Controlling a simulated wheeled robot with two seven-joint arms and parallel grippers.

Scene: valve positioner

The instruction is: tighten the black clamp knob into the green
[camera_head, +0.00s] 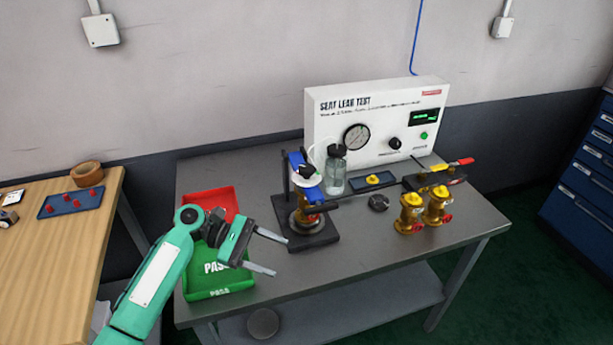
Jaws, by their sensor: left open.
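A clamp fixture with a blue bridge (310,193) stands on a black base (313,236) near the middle of the grey bench. A brass valve (307,221) sits in it under the bridge. A small dark knob with a white part (306,170) shows on top of the bridge; I cannot make out a green zone on it. My left gripper (267,253) is open and empty, left of and nearer than the fixture, over the green PASS tray (219,288). Its fingers point right and are apart from the fixture. My right gripper is out of view.
A seat leak test panel (387,110) stands at the back, a clear bottle (335,172) before it. Two brass valves (411,214) and a black disc (378,203) are to the right. A red tray (208,200) lies behind my left gripper. The bench's front right is clear.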

